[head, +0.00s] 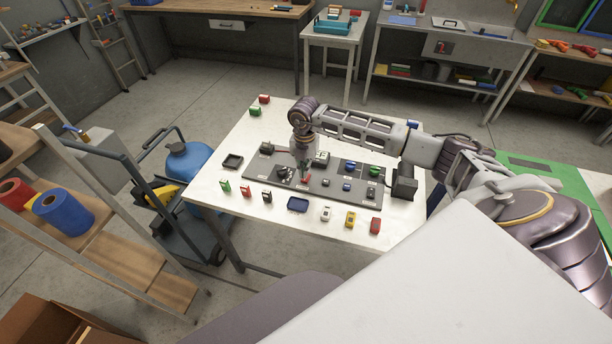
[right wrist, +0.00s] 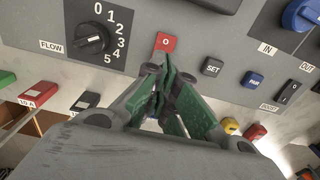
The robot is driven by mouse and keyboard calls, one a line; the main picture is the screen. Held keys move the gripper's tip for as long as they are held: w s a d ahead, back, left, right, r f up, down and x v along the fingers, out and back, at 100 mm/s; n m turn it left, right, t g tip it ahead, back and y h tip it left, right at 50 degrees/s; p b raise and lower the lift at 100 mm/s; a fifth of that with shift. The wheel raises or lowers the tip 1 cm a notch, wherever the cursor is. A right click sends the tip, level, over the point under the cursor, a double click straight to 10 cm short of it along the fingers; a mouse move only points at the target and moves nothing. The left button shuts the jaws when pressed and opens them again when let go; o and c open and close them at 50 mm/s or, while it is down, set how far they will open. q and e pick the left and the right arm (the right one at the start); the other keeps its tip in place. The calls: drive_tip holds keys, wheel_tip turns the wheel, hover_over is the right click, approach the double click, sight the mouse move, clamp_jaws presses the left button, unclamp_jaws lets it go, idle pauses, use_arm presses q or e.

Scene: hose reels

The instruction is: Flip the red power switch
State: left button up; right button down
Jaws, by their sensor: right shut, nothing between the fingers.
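The red power switch (right wrist: 166,42), marked 0, sits on the grey control panel (right wrist: 140,22) between the FLOW dial and the SET button. In the head view, a small red spot (head: 305,180) shows on the panel (head: 325,193) under my right gripper. My right gripper (right wrist: 164,70) is shut and empty. Its green-sided fingertips are at the near edge of the red switch and overlap it in the right wrist view; I cannot tell whether they touch it. In the head view my right gripper (head: 304,172) points down at the panel. My left gripper is not in view.
The panel also holds the FLOW dial (right wrist: 92,38), SET button (right wrist: 212,67), a blue button (right wrist: 253,80) and a black rocker (right wrist: 289,92). Several small coloured blocks, such as a yellow one (head: 350,219), stand on the white table (head: 235,165) around the panel.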

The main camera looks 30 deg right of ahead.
drive_tip(key=shift+r+p, duration=0.9)
drive_tip(key=shift+r, duration=0.75)
drive_tip(key=shift+f, duration=0.1)
